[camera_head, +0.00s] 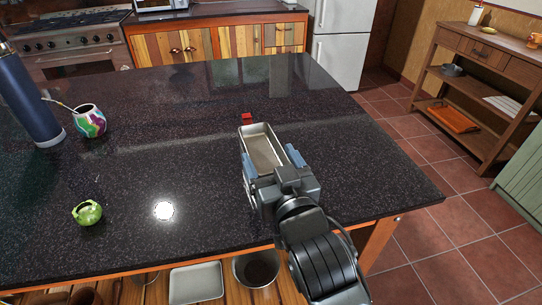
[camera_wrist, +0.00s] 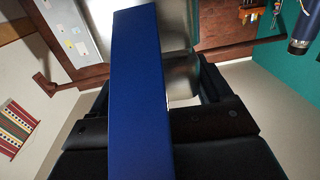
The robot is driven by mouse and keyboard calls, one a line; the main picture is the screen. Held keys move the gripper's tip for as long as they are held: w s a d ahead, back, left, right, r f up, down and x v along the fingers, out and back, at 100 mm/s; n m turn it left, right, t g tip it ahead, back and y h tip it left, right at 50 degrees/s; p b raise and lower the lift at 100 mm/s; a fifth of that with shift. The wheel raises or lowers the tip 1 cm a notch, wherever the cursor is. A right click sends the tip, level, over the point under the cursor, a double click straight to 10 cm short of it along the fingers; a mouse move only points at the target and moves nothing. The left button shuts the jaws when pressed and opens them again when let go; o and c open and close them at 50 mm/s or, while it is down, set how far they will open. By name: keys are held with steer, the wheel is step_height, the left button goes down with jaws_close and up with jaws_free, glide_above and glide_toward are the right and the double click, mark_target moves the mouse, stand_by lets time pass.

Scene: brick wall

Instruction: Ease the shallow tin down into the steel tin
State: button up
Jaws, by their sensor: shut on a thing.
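A pale metal rectangular tin (camera_head: 263,145) with a raised rim, which I take for the shallow tin, is between the two blue fingers of my gripper (camera_head: 272,160), over the dark counter. My gripper is shut on it, one finger at each long side. In the wrist view a blue finger covers the middle, and a shiny metal surface (camera_wrist: 184,75) shows behind it. I cannot make out a separate steel tin under or around the held one, or whether the held tin touches anything below.
A small red object (camera_head: 247,118) lies just beyond the tin on the counter (camera_head: 330,180). A grey tray (camera_head: 196,283) and a round pot (camera_head: 257,269) show below the counter's front edge.

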steer(key=shift+r+p, duration=0.95)
steer(key=shift+r, duration=0.4)
